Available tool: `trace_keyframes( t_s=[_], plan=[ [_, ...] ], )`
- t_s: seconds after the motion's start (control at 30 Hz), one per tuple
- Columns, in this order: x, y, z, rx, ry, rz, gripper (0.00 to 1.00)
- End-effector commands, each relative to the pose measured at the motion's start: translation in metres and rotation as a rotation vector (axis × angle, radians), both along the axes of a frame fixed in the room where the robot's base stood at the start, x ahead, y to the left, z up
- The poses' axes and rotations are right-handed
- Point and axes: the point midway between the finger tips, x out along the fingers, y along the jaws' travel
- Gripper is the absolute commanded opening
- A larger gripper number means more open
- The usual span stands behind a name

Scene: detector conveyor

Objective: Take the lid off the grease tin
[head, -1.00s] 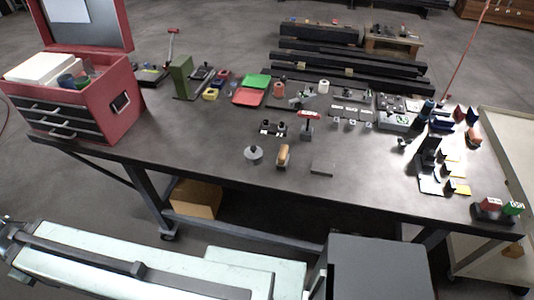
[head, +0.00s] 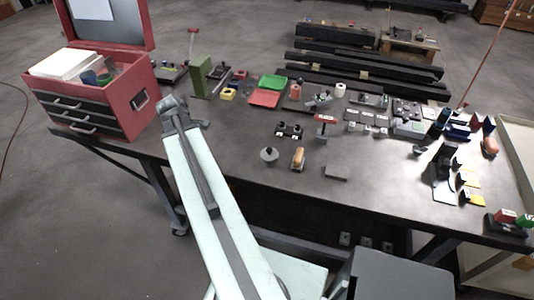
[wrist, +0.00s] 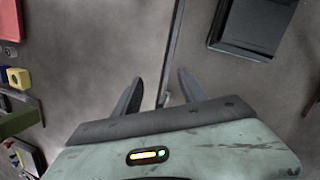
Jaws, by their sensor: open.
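A small round grey item with a knob on top (head: 269,155), which looks like the lidded grease tin, stands on the dark workbench (head: 235,140) near its front middle. It is too small to tell the lid from the body. My gripper (head: 171,103) is over the left part of the bench, beside the red tool chest and well left of the tin. In the wrist view my gripper (wrist: 160,82) has its two fingers apart with nothing between them. I cannot make out the tin in the wrist view.
The red tool chest (head: 140,102) and a green post (head: 199,77) stand close to my gripper. An orange-brown item (head: 298,158) stands just right of the tin, and a flat grey block (head: 336,172) lies farther right. The bench between gripper and tin is mostly clear.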

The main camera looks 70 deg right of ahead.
Motion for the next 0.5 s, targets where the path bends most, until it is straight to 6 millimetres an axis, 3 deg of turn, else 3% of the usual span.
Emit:
trace_keyframes(
  t_s=[0.03, 0.1, 0.2, 0.33, 0.5],
  plan=[
    [-0.038, -0.038, 0.006, -0.004, 0.042, 0.026, 0.50],
    [-0.085, -0.075, 0.011, 0.001, 0.101, 0.083, 0.50],
    [-0.136, -0.108, 0.016, 0.013, 0.164, 0.144, 0.50],
    [-0.171, -0.126, 0.019, 0.027, 0.208, 0.189, 0.50],
    [-0.177, -0.129, 0.016, 0.031, 0.215, 0.202, 0.50]
  ],
)
